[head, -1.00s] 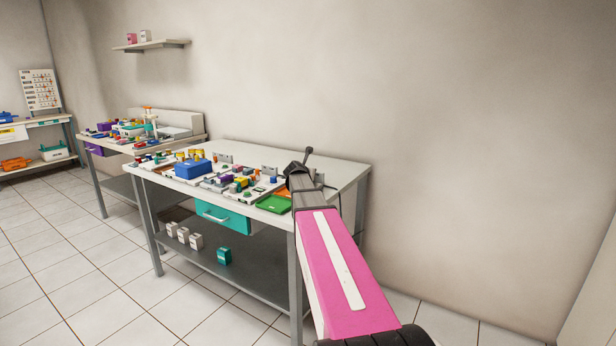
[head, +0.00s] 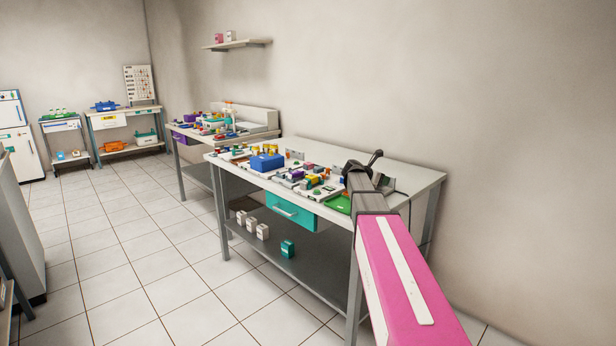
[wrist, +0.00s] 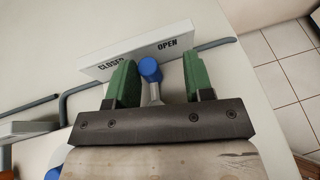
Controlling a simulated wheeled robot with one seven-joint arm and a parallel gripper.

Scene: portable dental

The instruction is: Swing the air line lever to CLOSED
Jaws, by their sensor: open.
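In the wrist view, the air line lever (wrist: 149,68) has a blue round knob on a grey stem. Behind it stands a white sign (wrist: 140,48) reading CLOSED on the left and OPEN on the right. The knob sits in front of the gap between the two words. My gripper (wrist: 158,70) is open, its two green fingers on either side of the knob. The knob is nearer the left finger; whether it touches is unclear. The lever's base is hidden behind my gripper. In the head view my arm hides the lever and my gripper.
In the wrist view, a grey pipe (wrist: 216,43) runs along the pale surface behind the sign. In the head view, a white workbench (head: 408,175) holds a blue box (head: 267,162), a green tray (head: 339,204) and several small parts. Tiled floor (head: 150,265) left of it is clear.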

